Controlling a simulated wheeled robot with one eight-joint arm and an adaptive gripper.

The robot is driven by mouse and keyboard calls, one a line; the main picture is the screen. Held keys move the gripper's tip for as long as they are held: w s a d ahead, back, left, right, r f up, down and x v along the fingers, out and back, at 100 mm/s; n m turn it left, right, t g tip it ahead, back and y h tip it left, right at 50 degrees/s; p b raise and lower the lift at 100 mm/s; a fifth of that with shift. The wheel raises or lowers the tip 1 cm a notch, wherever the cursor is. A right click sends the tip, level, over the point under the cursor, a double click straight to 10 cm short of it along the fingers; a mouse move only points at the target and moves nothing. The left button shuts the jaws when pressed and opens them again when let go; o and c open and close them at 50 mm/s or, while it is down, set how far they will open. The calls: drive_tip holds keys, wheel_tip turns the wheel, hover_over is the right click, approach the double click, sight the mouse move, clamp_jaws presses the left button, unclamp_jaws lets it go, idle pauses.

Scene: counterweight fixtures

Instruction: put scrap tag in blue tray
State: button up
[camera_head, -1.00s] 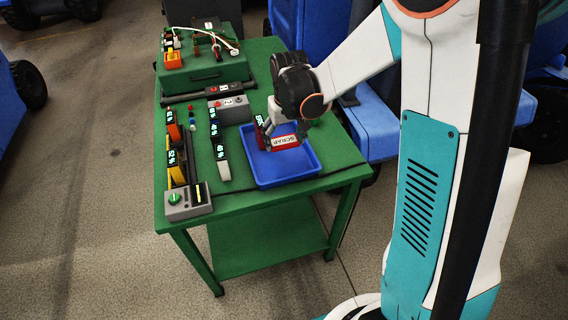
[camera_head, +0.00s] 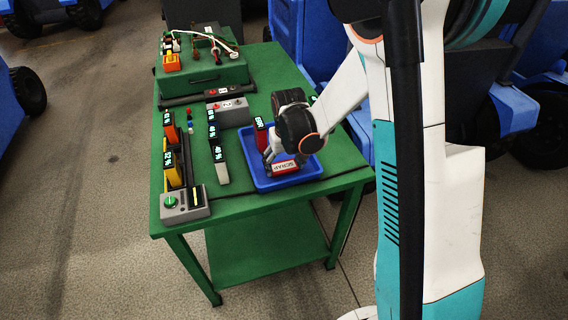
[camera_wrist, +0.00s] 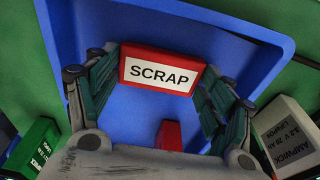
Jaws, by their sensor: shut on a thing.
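The scrap tag (camera_head: 284,168) is a red block with a white label reading SCRAP. My gripper (camera_head: 282,160) is shut on it, and in the wrist view the fingers hold the tag (camera_wrist: 162,72) by its two ends. The tag is over the inside of the blue tray (camera_head: 262,182), low down; I cannot tell whether it touches the floor of the tray (camera_wrist: 258,35). A red block with a lit display (camera_head: 260,131) is at the tray's back left, and a red block (camera_wrist: 168,135) also shows against the blue floor in the wrist view.
The tray is on a green table (camera_head: 235,200). Left of it stand a pale battery (camera_head: 221,170), a yellow battery (camera_head: 171,172) and a grey device with a green knob (camera_head: 185,203). A grey box (camera_head: 228,112) and a green case (camera_head: 203,75) are farther back.

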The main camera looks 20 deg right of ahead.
sight(286, 170)
drive_tip(key=o, duration=0.6)
drive_tip(key=shift+f, duration=0.15)
drive_tip(key=o, duration=0.5)
drive_tip(key=shift+c, duration=0.2)
drive_tip(key=s+r+t+p, duration=0.15)
drive_tip(key=s+r, duration=0.35)
drive_tip(key=r, duration=0.7)
drive_tip(key=s+r+t+p, duration=0.1)
drive_tip(key=s+r+p, duration=0.2)
drive_tip(key=s+r, duration=0.55)
drive_tip(key=s+r+t, duration=0.3)
drive_tip(key=s+r, duration=0.3)
drive_tip(key=s, duration=0.3)
drive_tip(key=shift+s, duration=0.25)
